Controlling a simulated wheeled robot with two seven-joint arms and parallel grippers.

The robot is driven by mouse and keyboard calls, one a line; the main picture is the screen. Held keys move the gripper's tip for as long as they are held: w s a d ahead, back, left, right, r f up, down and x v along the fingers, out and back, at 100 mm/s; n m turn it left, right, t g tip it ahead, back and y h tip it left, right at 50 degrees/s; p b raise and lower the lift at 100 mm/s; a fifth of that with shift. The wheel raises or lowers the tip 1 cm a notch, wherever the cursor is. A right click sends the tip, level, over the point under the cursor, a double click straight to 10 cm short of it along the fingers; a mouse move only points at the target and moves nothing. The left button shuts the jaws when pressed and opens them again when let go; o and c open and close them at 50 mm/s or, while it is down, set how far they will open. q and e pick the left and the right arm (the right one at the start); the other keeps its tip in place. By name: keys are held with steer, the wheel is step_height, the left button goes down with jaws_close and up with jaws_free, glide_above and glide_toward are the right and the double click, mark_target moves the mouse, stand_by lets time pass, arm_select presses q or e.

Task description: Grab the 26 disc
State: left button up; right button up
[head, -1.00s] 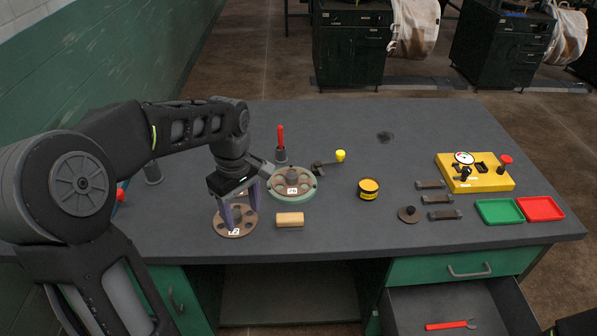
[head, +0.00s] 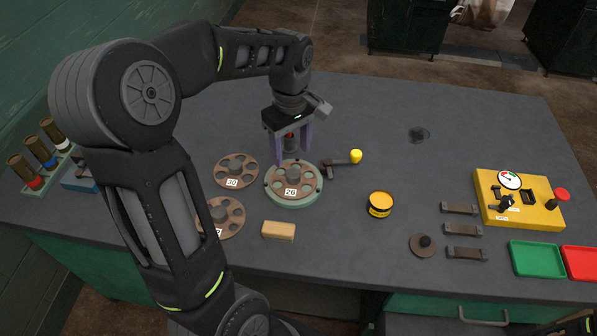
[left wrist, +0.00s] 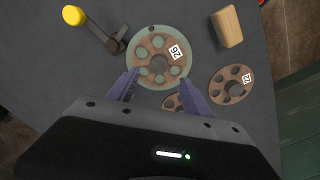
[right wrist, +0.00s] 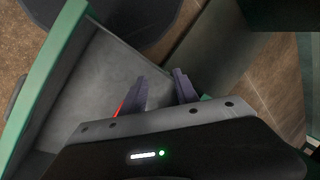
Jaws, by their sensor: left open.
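The brown 26 disc (head: 291,177) lies on a round green base (head: 304,199) on the grey table. It also shows near the top middle of the left wrist view (left wrist: 158,62), label up. My left gripper (head: 290,152) is open and empty, fingers pointing down, at the far edge of the 26 disc in the head view. In the left wrist view its fingertips (left wrist: 160,74) stand apart near the disc's lower edge. I cannot tell whether they touch it. My right gripper (right wrist: 158,78) has its fingers apart, above the open drawer, with nothing seen between them.
A 30 disc (head: 236,168) and another disc (head: 221,214), partly behind my left arm, lie to the left. A wooden block (head: 278,230), a yellow-knobbed lever (head: 344,160) and a yellow tin (head: 380,203) are close by. A yellow control box (head: 520,198) stands at the right.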

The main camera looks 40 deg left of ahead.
mark_target(293, 173)
arm_select(q)
steer(key=shift+f, duration=1.35)
steer(key=shift+w+d+f+p, duration=0.1)
steer(key=shift+f+p, duration=0.15)
steer(key=shift+f, duration=1.1)
steer(key=shift+w+f+p, duration=0.1)
steer(key=shift+f+p, duration=0.15)
steer(key=shift+f, duration=1.05)
steer(key=shift+s, duration=0.1)
steer(key=shift+c, duration=0.6)
jaws_close()
steer(key=shift+r, duration=0.1)
